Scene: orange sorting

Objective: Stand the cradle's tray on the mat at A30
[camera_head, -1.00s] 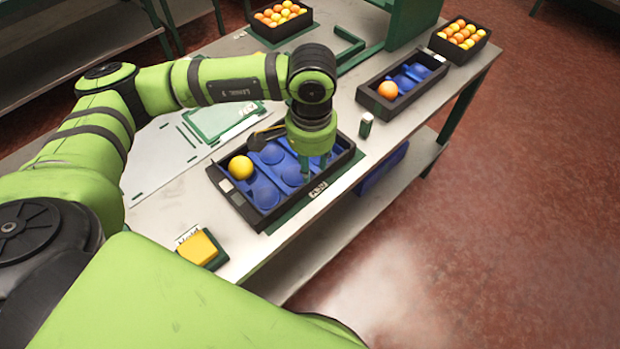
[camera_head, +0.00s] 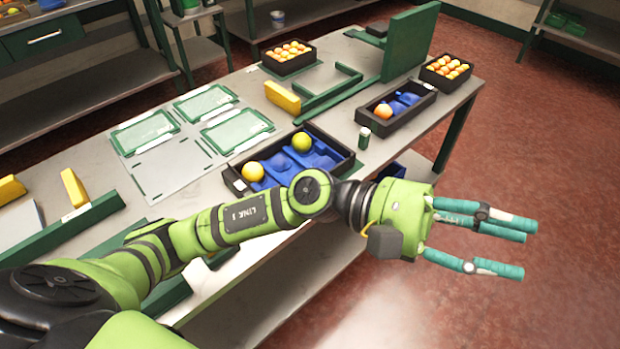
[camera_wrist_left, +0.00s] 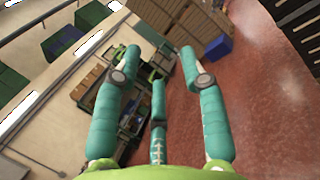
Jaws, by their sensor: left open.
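A black tray (camera_head: 236,181) with a blue moulded insert stands on the table, partly hidden by my left arm. It holds a yellow fruit (camera_head: 252,171) at its left and a greenish-yellow fruit (camera_head: 302,141) at its far side. A second black tray (camera_head: 404,112) with a blue insert stands further right and holds one orange fruit (camera_head: 382,111). I cannot tell which tray is the cradle's, and no A30 label is readable. My left gripper (camera_head: 528,250) is open and empty, out past the table's front edge; its spread fingers show in the left wrist view (camera_wrist_left: 160,66). My right gripper is not in view.
Two full fruit boxes stand at the back (camera_head: 290,66) and far right (camera_head: 446,82). A green upright panel (camera_head: 410,45) and low green rails (camera_head: 325,98) stand behind the trays. Green frames (camera_head: 145,133) lie on a grey board. A small jar (camera_head: 364,138) stands between the trays.

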